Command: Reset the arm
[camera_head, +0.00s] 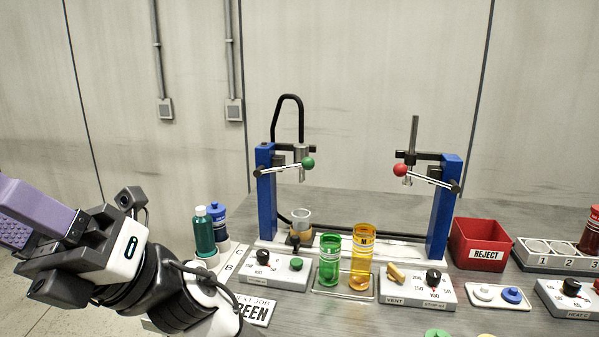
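My arm reaches in from the bottom left of the head view, raised to the left of the workbench. My gripper (30,215), with purple fingers, points up and left at the left edge of the view, away from the bench. Part of the fingers runs out of the picture, and I cannot see the gap between them. No held thing shows at the visible part.
The bench holds two blue pump stands (266,195), a green cup (329,262), an amber cup (362,260), control boxes (418,291), a red REJECT bin (480,247) and a numbered rack (550,262). Green and blue bottles (204,235) stand close right of my arm.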

